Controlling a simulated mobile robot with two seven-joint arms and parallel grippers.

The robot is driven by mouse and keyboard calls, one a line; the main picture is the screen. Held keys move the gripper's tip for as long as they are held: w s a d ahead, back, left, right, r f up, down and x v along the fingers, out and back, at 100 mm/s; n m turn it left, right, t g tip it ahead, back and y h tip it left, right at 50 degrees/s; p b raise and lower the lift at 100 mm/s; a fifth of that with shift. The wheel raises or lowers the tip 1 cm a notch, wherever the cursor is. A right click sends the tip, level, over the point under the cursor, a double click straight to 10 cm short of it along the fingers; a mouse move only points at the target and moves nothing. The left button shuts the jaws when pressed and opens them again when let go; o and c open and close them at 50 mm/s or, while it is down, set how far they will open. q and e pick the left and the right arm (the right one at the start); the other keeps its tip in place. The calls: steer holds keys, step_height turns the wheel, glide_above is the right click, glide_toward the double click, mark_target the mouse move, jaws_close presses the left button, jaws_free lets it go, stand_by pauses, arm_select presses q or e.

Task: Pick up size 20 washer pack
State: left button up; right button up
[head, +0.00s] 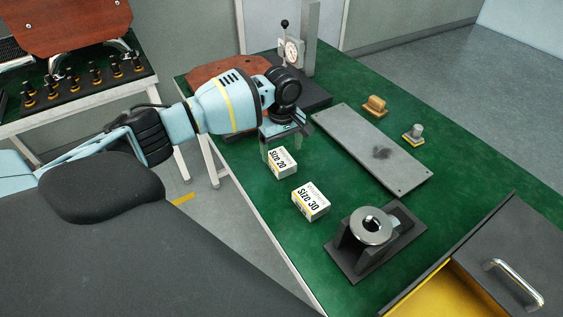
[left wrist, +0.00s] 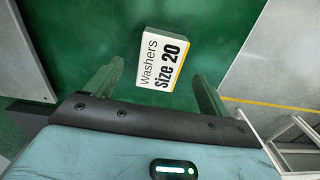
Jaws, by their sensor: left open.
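The size 20 washer pack (head: 282,163) is a small white box with a yellow stripe, lying on the green table top (head: 262,207). The pack also shows in the left wrist view (left wrist: 163,60), label toward the camera. My left gripper (head: 283,144) is over the table just behind and above the pack. In the left wrist view its two fingers (left wrist: 155,85) are spread wide, with the pack ahead of the gap between them and nothing held. My right gripper is in neither view.
The size 30 washer pack (head: 311,201) lies close by, nearer the front. A grey metal plate (head: 370,150) lies to the right, and a dark fixture with a metal ring (head: 371,228) stands at the front. The table's left edge is near.

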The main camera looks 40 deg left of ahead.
mark_target(281, 158)
arm_select(q)
steer(key=shift+f, duration=0.25)
steer(key=f, duration=0.4)
steer(key=shift+a+f+b, duration=0.25)
steer(key=shift+b, duration=0.15)
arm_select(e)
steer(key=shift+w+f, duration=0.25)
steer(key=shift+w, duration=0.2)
arm_select(q)
steer(key=shift+c, duration=0.4)
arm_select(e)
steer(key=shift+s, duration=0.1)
arm_select(q)
steer(key=c, duration=1.1)
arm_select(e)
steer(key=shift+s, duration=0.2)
arm_select(q)
steer(key=shift+w+r, duration=0.1)
